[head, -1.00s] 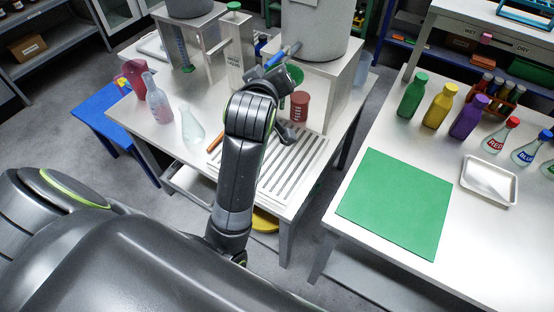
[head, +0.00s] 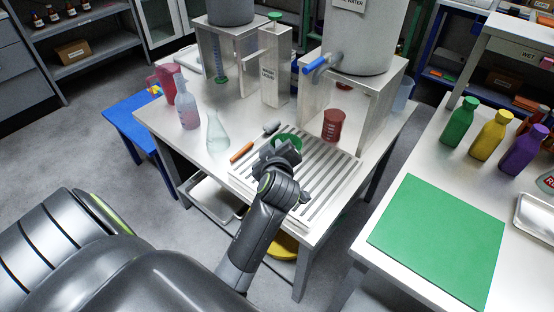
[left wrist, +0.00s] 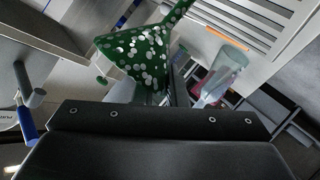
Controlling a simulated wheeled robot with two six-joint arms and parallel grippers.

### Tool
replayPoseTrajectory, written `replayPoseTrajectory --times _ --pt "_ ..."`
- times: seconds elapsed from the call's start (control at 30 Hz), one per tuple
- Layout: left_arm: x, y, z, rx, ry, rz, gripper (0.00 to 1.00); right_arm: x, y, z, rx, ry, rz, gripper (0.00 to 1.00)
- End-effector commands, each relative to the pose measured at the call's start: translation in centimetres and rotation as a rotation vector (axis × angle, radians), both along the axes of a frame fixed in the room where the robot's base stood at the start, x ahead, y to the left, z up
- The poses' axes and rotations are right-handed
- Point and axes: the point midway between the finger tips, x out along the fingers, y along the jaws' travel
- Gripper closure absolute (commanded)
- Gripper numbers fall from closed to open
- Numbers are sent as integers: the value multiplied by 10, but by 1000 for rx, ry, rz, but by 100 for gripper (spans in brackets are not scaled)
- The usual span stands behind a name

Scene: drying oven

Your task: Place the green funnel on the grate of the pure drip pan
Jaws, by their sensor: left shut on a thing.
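My left gripper (head: 284,150) is shut on the green funnel (head: 290,140), which shows partly behind it in the head view. The funnel is above the slatted grate (head: 322,188) of the drip pan, near its back left part; I cannot tell whether it touches. In the left wrist view the funnel (left wrist: 140,50) has pale speckles, its cone toward the lower left and its stem at the upper right, near the slats (left wrist: 295,22). My right gripper is not in view.
The metal stand (head: 372,130) bears a large tank with a blue tap (head: 320,65) over the table's back. A red beaker (head: 333,126) stands under it. An orange-handled tool (head: 242,152) and a clear flask (head: 217,135) are left of the grate. A green mat (head: 438,240) lies on the right table.

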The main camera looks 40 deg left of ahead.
Motion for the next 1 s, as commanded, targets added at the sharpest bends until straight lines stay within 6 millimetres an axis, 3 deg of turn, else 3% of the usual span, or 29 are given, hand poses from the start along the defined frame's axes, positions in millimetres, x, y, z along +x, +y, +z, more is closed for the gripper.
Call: replayPoseTrajectory --times 0.2,0.63,0.67,0.8,1.0 --pt "-1 0 -32 -1 5 0 100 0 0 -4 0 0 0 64" --pt "0 0 -39 -1 1 -1 100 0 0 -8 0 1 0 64" --pt "0 0 -37 -1 1 -1 84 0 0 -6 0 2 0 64" --pt "0 0 -37 -1 2 0 66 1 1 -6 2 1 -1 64" --pt "0 0 -37 -1 2 0 66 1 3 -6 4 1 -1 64"
